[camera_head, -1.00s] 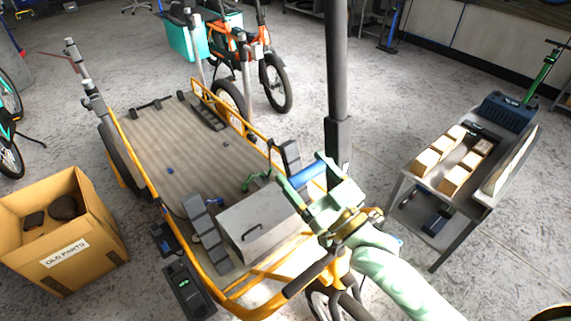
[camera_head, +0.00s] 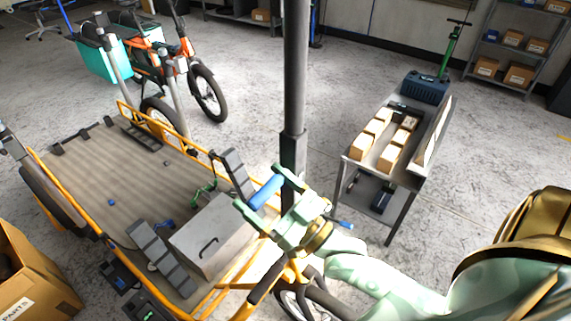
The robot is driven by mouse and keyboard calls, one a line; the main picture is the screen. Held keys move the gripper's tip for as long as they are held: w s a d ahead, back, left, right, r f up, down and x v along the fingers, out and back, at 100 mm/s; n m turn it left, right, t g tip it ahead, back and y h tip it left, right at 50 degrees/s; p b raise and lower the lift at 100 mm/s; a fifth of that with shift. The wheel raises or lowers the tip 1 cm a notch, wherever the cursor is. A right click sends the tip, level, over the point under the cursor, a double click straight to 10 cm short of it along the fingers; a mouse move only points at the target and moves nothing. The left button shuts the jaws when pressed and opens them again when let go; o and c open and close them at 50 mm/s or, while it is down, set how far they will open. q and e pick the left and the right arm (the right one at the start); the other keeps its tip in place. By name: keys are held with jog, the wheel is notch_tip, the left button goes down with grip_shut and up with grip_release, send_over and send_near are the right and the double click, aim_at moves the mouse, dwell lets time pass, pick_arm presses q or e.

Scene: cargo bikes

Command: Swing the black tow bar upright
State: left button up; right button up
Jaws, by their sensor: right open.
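My right gripper (camera_head: 262,190) is open above the near end of the yellow-framed cargo bike (camera_head: 222,285). A blue cylinder (camera_head: 267,192) shows between its fingers; I cannot tell whether they touch it. A short black bar (camera_head: 265,283) slants beside the orange tube below my gripper, apart from it. I cannot tell for sure whether this is the tow bar; my gripper and wrist hide part of the area. My left gripper is out of view.
A dark post (camera_head: 293,80) stands behind my gripper. The cargo bed holds a grey box (camera_head: 207,238) and dark ribbed blocks (camera_head: 160,255). A metal cart (camera_head: 402,180) with small boxes stands right. An old-parts carton (camera_head: 35,285) is at lower left.

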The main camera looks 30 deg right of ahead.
jog(key=v, duration=1.6)
jog(key=shift+f, duration=0.15)
